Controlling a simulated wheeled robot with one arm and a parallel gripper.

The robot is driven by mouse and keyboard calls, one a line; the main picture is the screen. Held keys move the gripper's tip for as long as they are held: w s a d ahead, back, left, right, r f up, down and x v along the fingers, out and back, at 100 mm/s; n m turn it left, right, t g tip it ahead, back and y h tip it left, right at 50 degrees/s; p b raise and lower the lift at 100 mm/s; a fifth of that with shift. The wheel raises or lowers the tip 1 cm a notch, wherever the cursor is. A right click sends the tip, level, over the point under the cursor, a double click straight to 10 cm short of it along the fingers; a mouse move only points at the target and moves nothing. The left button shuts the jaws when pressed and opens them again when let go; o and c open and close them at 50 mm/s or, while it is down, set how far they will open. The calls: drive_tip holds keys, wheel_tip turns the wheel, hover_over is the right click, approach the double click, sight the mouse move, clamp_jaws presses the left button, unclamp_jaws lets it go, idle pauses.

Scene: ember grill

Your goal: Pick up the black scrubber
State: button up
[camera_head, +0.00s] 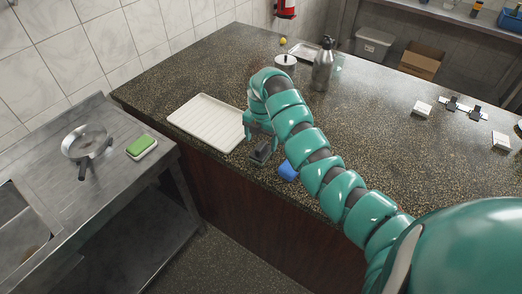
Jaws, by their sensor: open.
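The black scrubber (261,153) is a small dark block on the speckled counter, near its front edge, just right of the white ribbed tray. My gripper (261,136) points down just above and behind it in the picture. Its fingers are spread apart and look empty. Part of the scrubber's upper side is close to the fingers, and I cannot tell whether they touch it.
A white ribbed tray (207,122) lies left of my gripper. A blue object (287,171) sits right of the scrubber, partly hidden by my arm. A steel bottle (323,66) and a lidded pot (286,65) stand farther back.

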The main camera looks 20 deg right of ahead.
sight(260, 145)
drive_tip(key=shift+w+f+p, duration=0.1)
drive_tip(key=shift+f+p, duration=0.85)
drive_tip(key=shift+w+d+f+p, duration=0.15)
drive_tip(key=shift+f+p, duration=0.7)
drive_tip(key=shift+f, duration=1.2)
drive_tip(key=c, duration=1.1)
drive_tip(key=shift+r, duration=0.15)
